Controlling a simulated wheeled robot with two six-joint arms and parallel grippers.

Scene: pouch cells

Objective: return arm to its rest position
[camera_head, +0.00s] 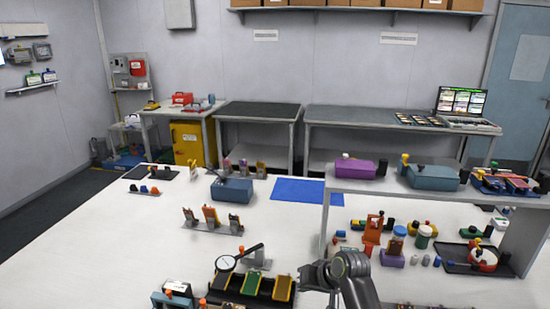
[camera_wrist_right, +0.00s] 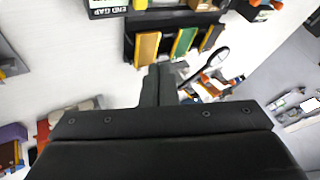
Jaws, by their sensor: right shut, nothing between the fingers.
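My right arm comes in from the bottom edge of the head view, with its gripper (camera_head: 312,276) over the white table (camera_head: 130,240). The gripper is shut and empty; in the right wrist view its dark fingers (camera_wrist_right: 158,85) are together. Just left of it in the head view is a black rack (camera_head: 236,296) with green and yellow slabs. The rack (camera_wrist_right: 130,50) also shows ahead of the fingers in the right wrist view, apart from them. My left gripper is not in view.
A raised shelf (camera_head: 430,196) stands on the right of the table, with a purple box (camera_head: 356,167) and a blue box (camera_head: 433,178) on top. Colourful parts crowd the table beneath it. A blue mat (camera_head: 298,191) lies at the back. The table's left part is mostly clear.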

